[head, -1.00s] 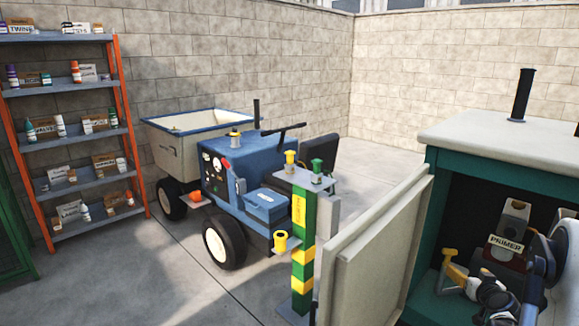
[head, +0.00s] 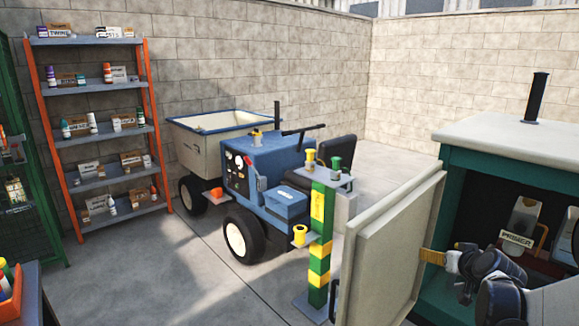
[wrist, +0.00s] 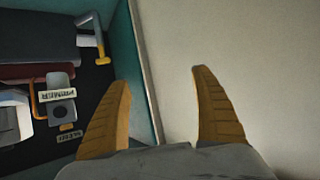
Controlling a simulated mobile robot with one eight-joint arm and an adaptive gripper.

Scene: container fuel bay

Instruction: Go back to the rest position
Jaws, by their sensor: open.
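My gripper (head: 436,257) is at the mouth of the teal cabinet (head: 427,281), close to the inner face of its open cream door (head: 389,251). In the wrist view my gripper (wrist: 160,85) has its two yellow-brown fingers spread, with nothing between them. The cream door panel (wrist: 250,50) fills the right side of that view, and the dark cabinet inside lies to the left. A PRIMER container (head: 518,231) stands inside the cabinet, behind my wrist. It also shows in the wrist view (wrist: 60,100). My arm hides part of the cabinet inside.
A green and yellow post (head: 321,240) stands left of the door. Beyond it is a blue tractor (head: 260,165) with a cream trailer (head: 205,150). An orange-framed shelf (head: 105,130) stands at the back left. Floor (head: 160,270) at front left is clear.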

